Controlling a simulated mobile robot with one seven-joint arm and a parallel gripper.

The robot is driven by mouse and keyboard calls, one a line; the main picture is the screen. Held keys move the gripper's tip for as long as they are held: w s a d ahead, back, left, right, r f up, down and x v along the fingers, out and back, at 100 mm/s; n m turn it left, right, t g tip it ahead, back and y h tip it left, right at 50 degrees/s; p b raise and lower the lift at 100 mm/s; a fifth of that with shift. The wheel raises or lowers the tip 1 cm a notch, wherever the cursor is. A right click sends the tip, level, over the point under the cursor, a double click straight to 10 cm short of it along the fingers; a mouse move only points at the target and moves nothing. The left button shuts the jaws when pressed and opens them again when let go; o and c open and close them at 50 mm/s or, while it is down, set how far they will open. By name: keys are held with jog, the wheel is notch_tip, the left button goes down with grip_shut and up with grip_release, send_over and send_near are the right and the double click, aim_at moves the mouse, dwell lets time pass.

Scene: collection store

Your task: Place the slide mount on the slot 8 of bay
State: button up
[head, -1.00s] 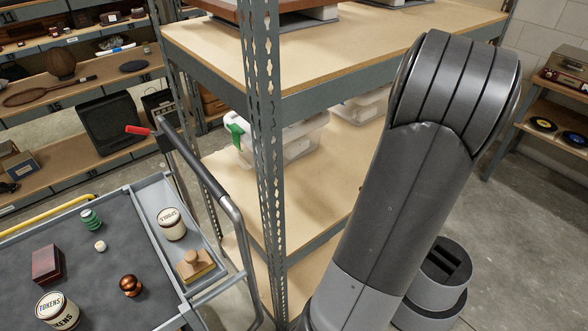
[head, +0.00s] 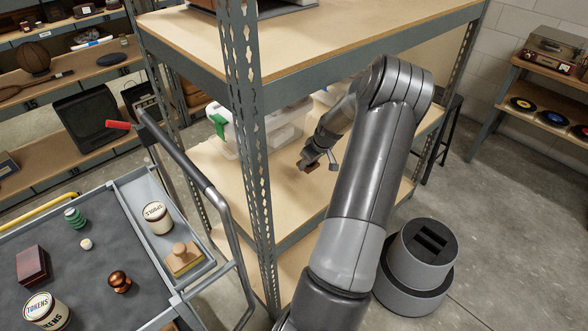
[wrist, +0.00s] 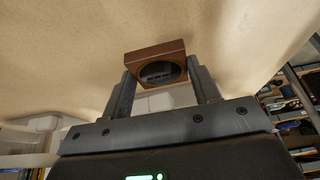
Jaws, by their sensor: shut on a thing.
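My gripper (wrist: 160,85) is shut on a small square reddish-brown piece (wrist: 156,54) with a round dark opening, which I take to be the slide mount. The piece sits between the two fingertips in the wrist view. In the head view my gripper (head: 311,165) is over the middle shelf board, under the top shelf, and a small brown bit of the piece shows at its tip. I cannot make out a numbered bay or slot 8 in either view.
A grey shelving post (head: 250,150) stands left of my arm. Clear bins (head: 285,128), one with a green latch, sit on the middle shelf (head: 290,195) behind my gripper. A trolley (head: 125,240) with tins and small objects is at left. Floor at right is mostly clear.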

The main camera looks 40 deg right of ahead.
send_over(294, 175)
jog(key=s, duration=0.2)
jog(key=f, duration=0.3)
jog(key=shift+w+f, duration=0.1)
jog(key=shift+w, duration=0.1)
jog(key=shift+f, duration=2.05)
jog(key=shift+f, duration=0.15)
jog(key=o, duration=1)
jog(key=v, duration=1.2)
jog(key=shift+w+r, duration=0.1)
jog(key=shift+r, duration=0.15)
